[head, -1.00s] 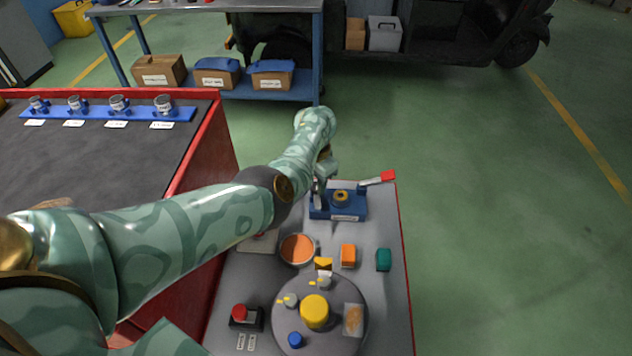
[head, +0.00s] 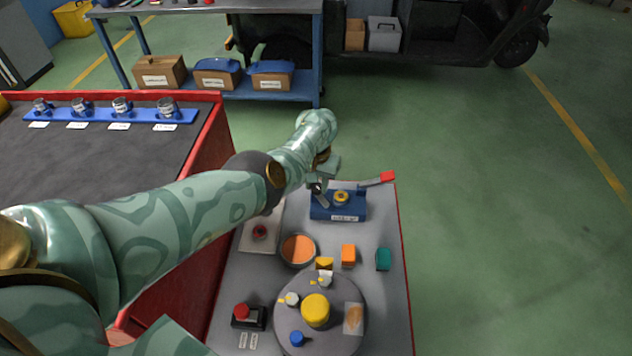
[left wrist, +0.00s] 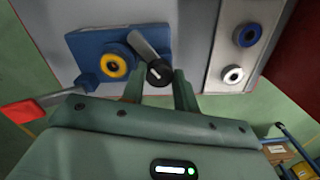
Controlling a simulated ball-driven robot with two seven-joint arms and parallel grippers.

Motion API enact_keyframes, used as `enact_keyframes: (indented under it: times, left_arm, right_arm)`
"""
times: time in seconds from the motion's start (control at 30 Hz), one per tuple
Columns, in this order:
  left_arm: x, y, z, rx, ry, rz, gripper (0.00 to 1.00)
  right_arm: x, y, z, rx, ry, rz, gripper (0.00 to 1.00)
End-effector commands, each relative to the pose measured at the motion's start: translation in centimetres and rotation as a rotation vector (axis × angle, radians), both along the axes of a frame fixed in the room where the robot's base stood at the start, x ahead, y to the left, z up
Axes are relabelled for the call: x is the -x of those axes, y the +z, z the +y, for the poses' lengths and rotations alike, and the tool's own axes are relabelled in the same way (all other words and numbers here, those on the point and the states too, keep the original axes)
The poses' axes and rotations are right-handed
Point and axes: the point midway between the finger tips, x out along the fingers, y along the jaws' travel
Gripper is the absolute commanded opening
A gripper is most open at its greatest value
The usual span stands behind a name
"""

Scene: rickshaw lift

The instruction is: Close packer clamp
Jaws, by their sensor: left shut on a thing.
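The blue clamp block (head: 337,212) with a yellow ring (head: 341,197) stands at the far end of the grey bench. A lever with a red handle (head: 386,177) sticks out from its right side. The block also shows in the left wrist view (left wrist: 92,42), with the red handle (left wrist: 22,111) at the left edge. My left gripper (head: 318,186) is at the block's left side. In the left wrist view my fingers (left wrist: 160,84) are around a grey lever with a dark knob (left wrist: 158,72), shut on it. My right gripper is out of view.
On the bench lie a round turntable (head: 336,333) with a yellow cylinder, an orange-filled dish (head: 298,249), orange (head: 348,254) and teal (head: 383,259) blocks, and red buttons. A red-edged dark table (head: 100,150) stands left. The floor to the right is clear.

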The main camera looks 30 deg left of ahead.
Motion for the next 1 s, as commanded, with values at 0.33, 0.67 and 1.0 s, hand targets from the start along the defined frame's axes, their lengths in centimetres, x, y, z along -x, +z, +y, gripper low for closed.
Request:
enact_keyframes:
  times: [0.33,0.67,1.0]
  left_arm:
    - [-0.02,-0.02,-0.03,0.001,0.327,0.000,0.07]
    - [-0.06,-0.03,-0.10,0.000,0.630,0.000,0.07]
    - [-0.09,-0.05,-0.13,-0.001,0.861,0.000,0.07]
  right_arm:
    - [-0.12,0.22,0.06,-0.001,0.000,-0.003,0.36]
    - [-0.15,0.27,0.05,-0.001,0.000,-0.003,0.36]
    - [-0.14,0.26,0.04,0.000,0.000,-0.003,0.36]
